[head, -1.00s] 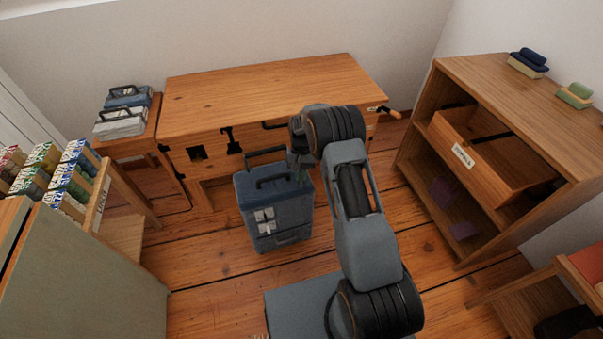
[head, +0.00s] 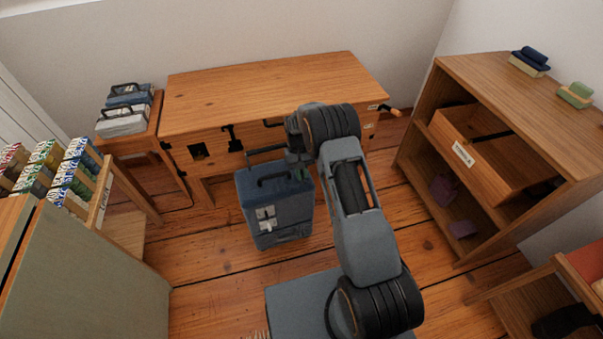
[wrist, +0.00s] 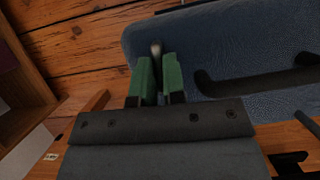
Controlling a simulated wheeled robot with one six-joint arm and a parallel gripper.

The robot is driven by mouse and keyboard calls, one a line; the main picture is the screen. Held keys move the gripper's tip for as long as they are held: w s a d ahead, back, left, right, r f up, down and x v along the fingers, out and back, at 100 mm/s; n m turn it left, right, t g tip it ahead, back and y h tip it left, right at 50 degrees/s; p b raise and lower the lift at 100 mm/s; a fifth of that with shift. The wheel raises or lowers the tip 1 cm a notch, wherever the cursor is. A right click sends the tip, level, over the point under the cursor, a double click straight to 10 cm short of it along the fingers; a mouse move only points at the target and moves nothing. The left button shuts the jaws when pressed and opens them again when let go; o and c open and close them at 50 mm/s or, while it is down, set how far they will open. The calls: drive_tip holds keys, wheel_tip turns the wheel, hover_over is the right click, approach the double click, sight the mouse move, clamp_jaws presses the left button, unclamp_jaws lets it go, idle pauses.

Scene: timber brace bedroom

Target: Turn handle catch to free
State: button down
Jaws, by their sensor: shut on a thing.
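A blue suitcase (head: 279,212) stands upright on the wooden floor in front of the wooden bench. It has a dark carry handle (head: 277,178) on top and a dark raised handle bar (head: 264,153) at the back. In the wrist view, the suitcase's blue top (wrist: 235,45) lies below my gripper (wrist: 158,62). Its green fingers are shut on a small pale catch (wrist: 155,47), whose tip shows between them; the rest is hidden. The carry handle (wrist: 255,84) is just right of the fingers. In the head view, my arm hides the catch, and my gripper (head: 298,168) is at the suitcase's top right.
The wooden bench (head: 270,95) is close behind the suitcase. A shelf unit (head: 530,100) with an open drawer (head: 490,155) stands right. A rack of small boxes (head: 60,170) and a grey-green cabinet (head: 90,270) are left. Floor left of the suitcase is clear.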

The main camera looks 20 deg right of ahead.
drive_tip(key=c, duration=1.2)
unclamp_jaws()
drive_tip(key=p+v, duration=0.3)
drive_tip(key=v, duration=1.1)
drive_tip(key=shift+s, duration=0.1)
